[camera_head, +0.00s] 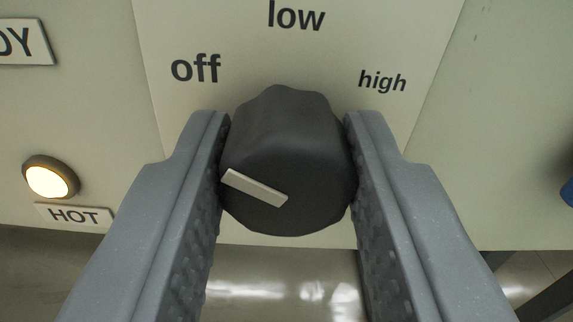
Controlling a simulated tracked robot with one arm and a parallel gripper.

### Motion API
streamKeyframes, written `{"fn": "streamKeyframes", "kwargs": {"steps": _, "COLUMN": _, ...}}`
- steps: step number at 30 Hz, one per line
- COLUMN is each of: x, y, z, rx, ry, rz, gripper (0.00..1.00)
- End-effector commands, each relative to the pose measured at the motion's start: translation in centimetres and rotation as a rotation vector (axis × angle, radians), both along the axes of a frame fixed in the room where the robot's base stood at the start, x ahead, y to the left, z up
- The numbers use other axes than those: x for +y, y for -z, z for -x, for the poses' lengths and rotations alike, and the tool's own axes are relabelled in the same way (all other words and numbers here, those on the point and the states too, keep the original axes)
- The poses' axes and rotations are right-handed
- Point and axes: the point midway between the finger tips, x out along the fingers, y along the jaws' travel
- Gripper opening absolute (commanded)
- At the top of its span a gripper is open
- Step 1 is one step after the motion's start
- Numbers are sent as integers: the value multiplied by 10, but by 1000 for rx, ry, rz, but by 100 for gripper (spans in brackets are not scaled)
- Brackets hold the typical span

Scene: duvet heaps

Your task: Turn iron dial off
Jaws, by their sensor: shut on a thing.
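The iron dial (300,150) is a dark grey, scalloped knob on a pale panel, in the middle of the camera view. A white pointer bar (254,188) on its face slants from upper left to lower right, with its outer end at the knob's left edge. The labels "off" (195,68), "low" (296,16) and "high" (382,81) sit around the knob's top, from left to right. My gripper (288,165) is shut on the dial, with one grey finger against its left side and one against its right. The fingers hide parts of the panel.
A lit round lamp (50,177) is on the panel at left, above a "HOT" label (74,215). A cut-off label ending in "DY" (25,42) is at upper left. A blue thing (568,192) shows at the right edge. The panel's lower edge lies just below the knob.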

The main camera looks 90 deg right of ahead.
Motion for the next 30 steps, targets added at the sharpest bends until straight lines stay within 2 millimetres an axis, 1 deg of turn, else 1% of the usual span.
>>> {"fn": "streamKeyframes", "kwargs": {"steps": 2, "x": 2, "y": 0, "z": -2, "rx": 1, "ry": -6, "rz": -1, "gripper": 8}}
{"fn": "streamKeyframes", "kwargs": {"steps": 3, "x": 2, "y": 0, "z": -2, "rx": 1, "ry": -6, "rz": -1, "gripper": 33}}
{"fn": "streamKeyframes", "kwargs": {"steps": 5, "x": 2, "y": 0, "z": -2, "rx": 0, "ry": -6, "rz": 0, "gripper": 50}}
{"fn": "streamKeyframes", "kwargs": {"steps": 6, "x": 2, "y": 0, "z": -2, "rx": 0, "ry": -5, "rz": 0, "gripper": 52}}
{"fn": "streamKeyframes", "kwargs": {"steps": 14, "x": 1, "y": 0, "z": -1, "rx": -1, "ry": -3, "rz": 0, "gripper": 52}}
{"fn": "streamKeyframes", "kwargs": {"steps": 17, "x": 6, "y": 0, "z": -1, "rx": -1, "ry": -4, "rz": 0, "gripper": 52}}
{"fn": "streamKeyframes", "kwargs": {"steps": 20, "x": 18, "y": 0, "z": -1, "rx": -1, "ry": -4, "rz": -1, "gripper": 52}}
{"fn": "streamKeyframes", "kwargs": {"steps": 23, "x": 36, "y": -1, "z": 0, "rx": 0, "ry": -6, "rz": -1, "gripper": 52}}
{"fn": "streamKeyframes", "kwargs": {"steps": 30, "x": 87, "y": 0, "z": 4, "rx": 1, "ry": -7, "rz": 0, "gripper": 52}}
